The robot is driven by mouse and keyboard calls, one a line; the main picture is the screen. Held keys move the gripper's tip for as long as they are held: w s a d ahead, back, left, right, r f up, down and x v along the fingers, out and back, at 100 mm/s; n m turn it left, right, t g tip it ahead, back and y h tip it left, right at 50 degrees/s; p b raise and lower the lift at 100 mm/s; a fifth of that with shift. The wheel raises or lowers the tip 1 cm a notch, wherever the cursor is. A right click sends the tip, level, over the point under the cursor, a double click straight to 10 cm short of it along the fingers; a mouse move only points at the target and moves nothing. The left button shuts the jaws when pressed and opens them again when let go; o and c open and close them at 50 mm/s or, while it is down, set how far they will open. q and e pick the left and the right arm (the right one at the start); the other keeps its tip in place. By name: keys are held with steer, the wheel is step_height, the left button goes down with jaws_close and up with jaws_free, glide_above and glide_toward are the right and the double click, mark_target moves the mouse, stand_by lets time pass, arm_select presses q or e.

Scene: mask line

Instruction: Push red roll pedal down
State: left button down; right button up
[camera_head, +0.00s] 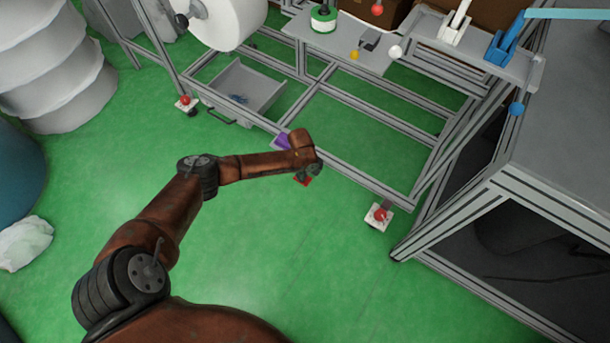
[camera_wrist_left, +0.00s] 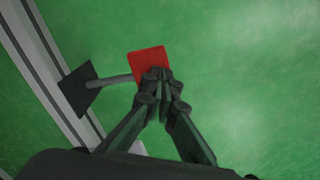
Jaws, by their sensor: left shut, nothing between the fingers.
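The red roll pedal (camera_head: 303,181) shows as a small red plate low at the frame's front rail, partly hidden by my left gripper (camera_head: 312,172). In the left wrist view the pedal (camera_wrist_left: 148,60) is a red square on a grey rod that runs to a dark plate (camera_wrist_left: 78,88) on the rail. My left gripper (camera_wrist_left: 160,76) is shut and empty, its fingertips over the pedal's lower edge in that view. I cannot tell whether they touch it. My right gripper is not in view.
A purple piece (camera_head: 282,140) sits on the rail beside my left wrist. Red buttons on white bases stand at left (camera_head: 186,102) and right (camera_head: 379,216). A grey drawer (camera_head: 262,92) is open behind. The green floor (camera_head: 300,260) in front is clear.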

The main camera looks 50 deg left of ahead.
arm_select(q)
steer(key=shift+f+b, duration=0.45)
steer(key=shift+f, duration=0.95)
step_height(320, 180, up, 5)
steer(key=p, duration=0.3)
steer(key=shift+w+f, duration=0.1)
steer(key=shift+r+p, duration=1.55)
steer(key=shift+r, duration=0.3)
steer(key=shift+f, duration=0.1)
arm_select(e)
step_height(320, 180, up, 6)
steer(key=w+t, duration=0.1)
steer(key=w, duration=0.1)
arm_select(q)
steer(key=shift+f, duration=0.1)
